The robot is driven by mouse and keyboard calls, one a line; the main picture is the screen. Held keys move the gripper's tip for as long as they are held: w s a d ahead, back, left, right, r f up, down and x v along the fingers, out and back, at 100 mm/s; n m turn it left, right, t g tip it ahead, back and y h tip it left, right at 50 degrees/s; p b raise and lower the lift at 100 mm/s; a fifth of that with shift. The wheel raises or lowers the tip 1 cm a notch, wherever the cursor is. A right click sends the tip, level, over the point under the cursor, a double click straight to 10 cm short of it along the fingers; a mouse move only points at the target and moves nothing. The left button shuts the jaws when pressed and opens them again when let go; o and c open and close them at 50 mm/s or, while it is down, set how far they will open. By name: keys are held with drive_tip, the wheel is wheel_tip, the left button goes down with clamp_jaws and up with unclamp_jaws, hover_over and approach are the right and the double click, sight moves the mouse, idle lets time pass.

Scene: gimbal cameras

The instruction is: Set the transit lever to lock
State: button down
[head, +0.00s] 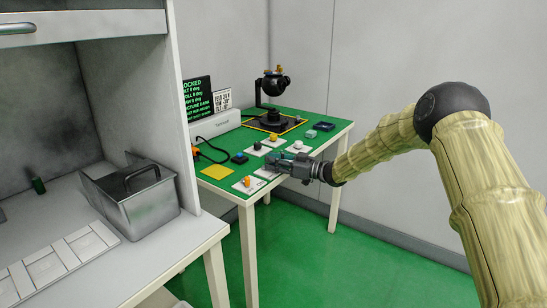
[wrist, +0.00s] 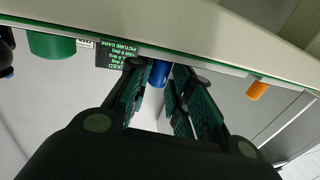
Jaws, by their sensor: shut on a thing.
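My gripper (head: 281,166) reaches from the right to the front part of the green-topped table (head: 214,187). In the wrist view my gripper (wrist: 157,92) has its dark green-padded fingers closed around a blue cylindrical knob (wrist: 159,73). The knob looks like part of a control on the table; its base and any lock marking are hidden. I cannot tell from its shape alone whether it is the transit lever. The gimbal camera (head: 274,84) stands at the back of the table on a black base. A black screen (head: 197,98) with green text, partly readable as "LOCKED", stands behind.
An orange knob on a white plate (head: 247,183) is left of my gripper. A grey metal bin (head: 138,205) sits on the bench at left. Green floor is clear below.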

drive_tip(key=shift+w+d+r+n+g, duration=0.1)
drive_tip(key=shift+w+r+n+g, duration=0.15)
drive_tip(key=shift+w+n+g, duration=0.25)
drive_tip(key=shift+s+g+y, duration=0.15)
drive_tip(key=shift+g+y, duration=0.15)
drive_tip(key=shift+g, duration=0.1)
drive_tip(key=c, duration=1.7)
unclamp_jaws()
drive_tip(key=shift+f, duration=0.1)
drive_tip(key=shift+c, duration=0.2)
drive_tip(key=o, duration=0.3)
drive_tip(key=shift+a+f, duration=0.15)
drive_tip(key=shift+a, duration=0.1)
drive_tip(key=shift+d, duration=0.2)
drive_tip(key=v, duration=1.2)
